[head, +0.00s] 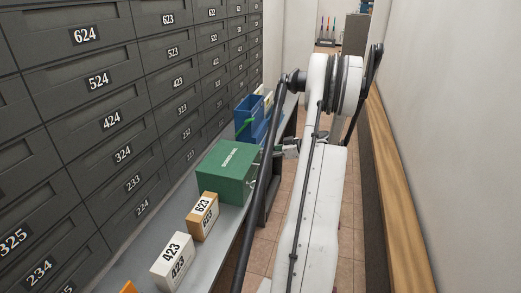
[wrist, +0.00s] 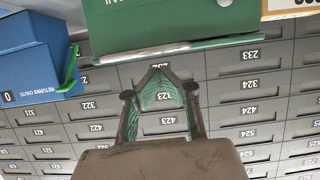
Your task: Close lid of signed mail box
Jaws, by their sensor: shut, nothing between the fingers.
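The signed mail box (head: 222,182) is a green box on the grey shelf, with small white lettering on its upper face. In the head view its top looks flat and level; I cannot tell whether a small gap is left under the lid. In the wrist view the green box (wrist: 165,22) fills the top, with a thin pale strip along its lower edge. My gripper (wrist: 158,72) is shut and empty, its fingertips just below that edge in the picture; contact is unclear. In the head view my gripper (head: 285,149) is partly hidden by my arm, right of the box.
A blue returns box (head: 249,117) with a green bar stands behind the green box; the blue box (wrist: 38,55) also shows in the wrist view. Parcels labelled 623 (head: 202,216) and 423 (head: 173,262) stand in front. Grey numbered mailboxes (head: 120,110) line the left wall.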

